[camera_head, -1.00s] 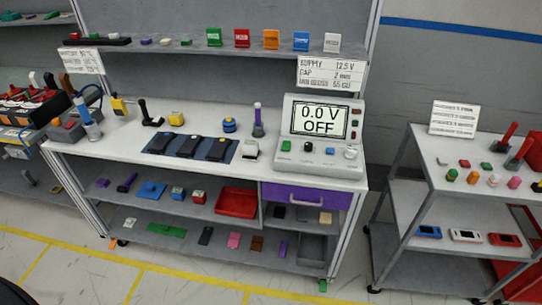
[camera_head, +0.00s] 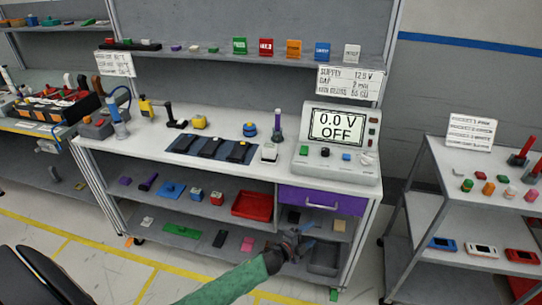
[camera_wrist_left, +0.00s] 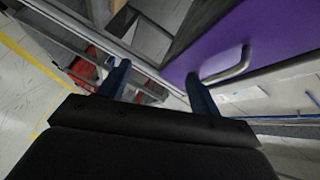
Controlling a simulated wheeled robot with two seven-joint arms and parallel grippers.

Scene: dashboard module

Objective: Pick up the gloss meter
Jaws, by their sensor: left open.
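I cannot tell for sure which item is the gloss meter. Small devices stand on the white bench (camera_head: 120,148), including a yellow-topped one (camera_head: 199,121), a blue-and-yellow one (camera_head: 249,130) and a white one (camera_head: 269,152). My left gripper (camera_head: 304,240) is in front of the shelves, below the purple drawer (camera_head: 348,204). In the left wrist view, its two fingers (camera_wrist_left: 158,88) are apart with nothing held. The drawer's purple front (camera_wrist_left: 222,42) and its bar handle (camera_wrist_left: 232,65) are close by the right finger. The drawer is closed. My right gripper is not in view.
A display console (camera_head: 339,140) reading 0.0 V OFF stands on the bench's right end. A dark mat (camera_head: 185,142) holds several black devices. A red tray (camera_head: 252,204) and small parts fill the shelf below. A grey cart (camera_head: 421,202) stands to the right, across a gap.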

